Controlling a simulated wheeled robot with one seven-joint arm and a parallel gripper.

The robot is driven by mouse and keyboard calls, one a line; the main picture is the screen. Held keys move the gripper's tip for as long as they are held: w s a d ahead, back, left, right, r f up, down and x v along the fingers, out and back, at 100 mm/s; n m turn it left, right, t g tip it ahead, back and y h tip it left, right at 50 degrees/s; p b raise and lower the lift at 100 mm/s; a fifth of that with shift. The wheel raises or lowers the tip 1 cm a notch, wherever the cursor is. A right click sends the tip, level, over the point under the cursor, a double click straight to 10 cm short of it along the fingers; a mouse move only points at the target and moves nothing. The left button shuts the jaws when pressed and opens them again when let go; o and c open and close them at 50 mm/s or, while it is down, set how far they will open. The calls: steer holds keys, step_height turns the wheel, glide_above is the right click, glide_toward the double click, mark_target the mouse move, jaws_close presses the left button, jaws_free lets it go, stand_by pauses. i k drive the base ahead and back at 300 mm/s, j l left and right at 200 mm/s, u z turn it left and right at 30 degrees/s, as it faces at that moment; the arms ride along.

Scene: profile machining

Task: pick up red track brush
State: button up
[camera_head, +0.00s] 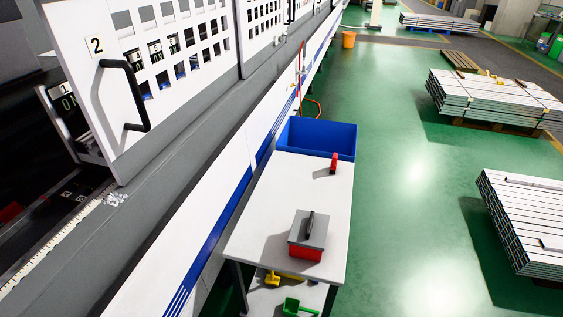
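A small red object (334,163) stands on the far right part of the white table top, close to its right edge. It may be the red track brush, but it is too small to tell its shape surely. No gripper shows in the head view, so I cannot see where my gripper is or what it holds.
A red box with a grey lid and dark handle (308,237) sits on the white table (270,205). Yellow (283,279) and green (298,307) items lie below. A blue bin (317,137) stands behind. The machine (185,210) borders the left; green floor (415,210) is open right.

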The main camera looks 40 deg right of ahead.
mark_target(333, 165)
steer(key=i+l+u, duration=0.15)
steer(key=l, duration=0.95)
steer(key=i+l+u, duration=0.2)
steer(key=i+l, duration=0.15)
steer(key=l, duration=0.85)
steer(key=i+l+u, duration=0.15)
steer(key=l, duration=1)
steer(key=l+u, duration=0.15)
steer(key=l, duration=1.05)
steer(key=i, duration=0.05)
